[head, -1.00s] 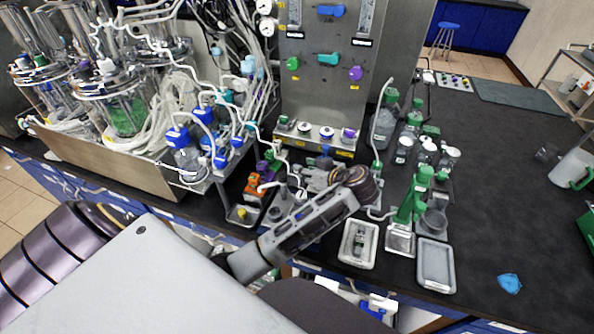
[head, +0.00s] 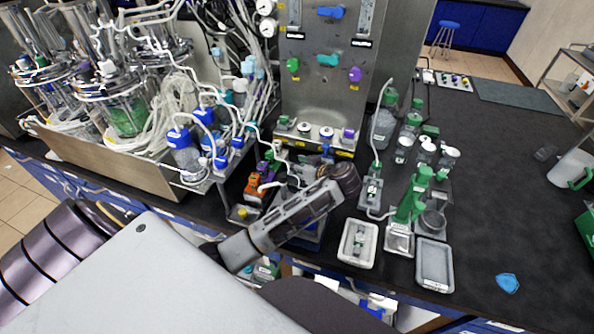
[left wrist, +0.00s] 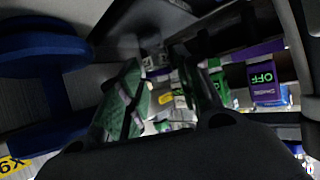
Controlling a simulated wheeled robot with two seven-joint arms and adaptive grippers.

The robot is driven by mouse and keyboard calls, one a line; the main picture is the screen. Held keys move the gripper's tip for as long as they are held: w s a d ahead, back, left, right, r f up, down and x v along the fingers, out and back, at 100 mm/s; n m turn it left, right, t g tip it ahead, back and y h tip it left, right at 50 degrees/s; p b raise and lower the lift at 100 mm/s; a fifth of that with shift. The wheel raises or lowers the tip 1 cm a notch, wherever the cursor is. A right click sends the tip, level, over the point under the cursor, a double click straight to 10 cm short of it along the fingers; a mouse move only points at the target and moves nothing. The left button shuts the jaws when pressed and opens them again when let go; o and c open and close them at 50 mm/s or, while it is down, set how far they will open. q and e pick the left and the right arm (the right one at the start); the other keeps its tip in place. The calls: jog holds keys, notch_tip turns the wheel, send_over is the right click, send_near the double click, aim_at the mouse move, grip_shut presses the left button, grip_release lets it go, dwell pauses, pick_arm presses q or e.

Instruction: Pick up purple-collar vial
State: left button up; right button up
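I cannot single out the purple-collar vial for certain. A small purple item (head: 263,166) stands beside the orange device in the head view, left of my left wrist. In the left wrist view, a purple panel marked OFF (left wrist: 263,82) is at the right. My left gripper (left wrist: 165,92) shows there with its two fingers apart and greenish reflections on them. Small green-and-white items show in and beyond the gap, and nothing is clearly gripped. In the head view my left forearm and wrist hide most of this gripper and the bench under it. My right gripper is not in view.
An orange device (head: 256,188) and tubing stand left of my wrist. A steel panel (head: 320,90) with coloured knobs rises behind. Grey trays (head: 435,265), a green stand (head: 411,205) and green-capped bottles (head: 384,125) are at the right. The black bench (head: 500,190) farther right is mostly clear.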

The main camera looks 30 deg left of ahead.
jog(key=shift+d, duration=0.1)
pick_arm(q)
jog(key=c, duration=0.4)
jog(key=shift+c, duration=0.5)
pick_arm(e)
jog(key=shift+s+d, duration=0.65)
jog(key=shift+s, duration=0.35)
pick_arm(q)
jog(key=shift+r, duration=0.15)
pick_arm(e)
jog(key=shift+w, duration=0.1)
pick_arm(q)
jog(key=shift+r, duration=0.55)
notch_tip(320, 180, up, 3)
jog(key=shift+r, duration=2.85)
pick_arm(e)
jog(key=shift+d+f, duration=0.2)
